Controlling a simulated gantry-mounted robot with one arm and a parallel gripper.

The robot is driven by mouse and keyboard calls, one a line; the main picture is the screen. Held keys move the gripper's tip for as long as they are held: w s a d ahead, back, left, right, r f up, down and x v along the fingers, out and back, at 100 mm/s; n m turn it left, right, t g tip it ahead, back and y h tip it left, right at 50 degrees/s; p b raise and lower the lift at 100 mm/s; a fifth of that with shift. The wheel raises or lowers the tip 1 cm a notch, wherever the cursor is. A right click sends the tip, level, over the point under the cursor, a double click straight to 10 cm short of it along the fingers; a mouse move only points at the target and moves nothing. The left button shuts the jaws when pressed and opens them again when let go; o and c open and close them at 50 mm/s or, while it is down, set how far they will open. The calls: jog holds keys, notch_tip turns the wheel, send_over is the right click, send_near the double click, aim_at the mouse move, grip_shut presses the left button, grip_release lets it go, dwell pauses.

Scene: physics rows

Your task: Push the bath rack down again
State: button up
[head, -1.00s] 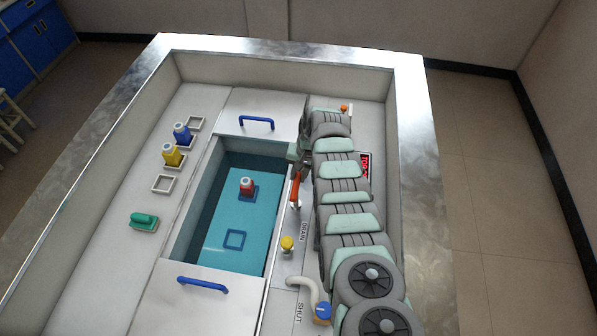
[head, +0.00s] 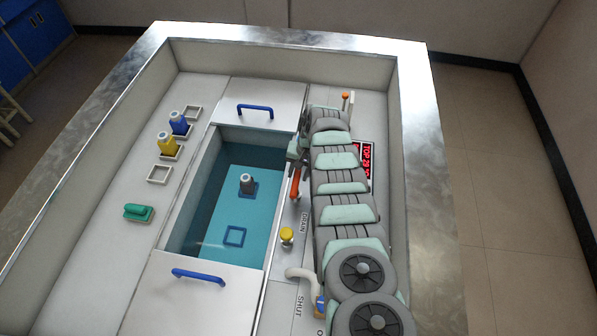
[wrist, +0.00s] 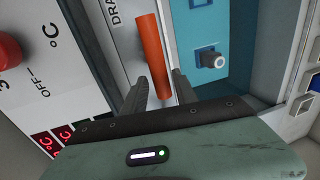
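The sunken bath (head: 225,215) holds blue-green water. A grey bottle (head: 247,184) stands in it on a dark blue square holder, and it also shows in the wrist view (wrist: 212,60). An empty blue square holder (head: 235,236) lies nearer the front of the bath. An orange handle (head: 295,182) stands at the bath's right edge. My gripper (head: 297,152) is at its far end. In the wrist view, my gripper's fingers (wrist: 160,78) stand on either side of the orange handle (wrist: 153,50), with narrow gaps; contact is unclear. The rack's height is hard to tell.
Blue (head: 179,123) and yellow (head: 167,144) bottles stand left of the bath, with a green block (head: 139,212). A yellow knob (head: 287,235) and curved spout (head: 302,273) are at right. My arm covers part of the red display (head: 368,165).

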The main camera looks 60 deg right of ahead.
jog(key=shift+o, duration=0.6)
jog(key=shift+r, duration=0.1)
jog(key=shift+r, duration=0.15)
jog(key=shift+d+r+p, duration=0.1)
jog(key=shift+r+p, duration=0.35)
jog(key=shift+r, duration=0.25)
notch_tip(320, 180, up, 9)
jog(key=s, duration=0.2)
jog(key=shift+d, duration=0.2)
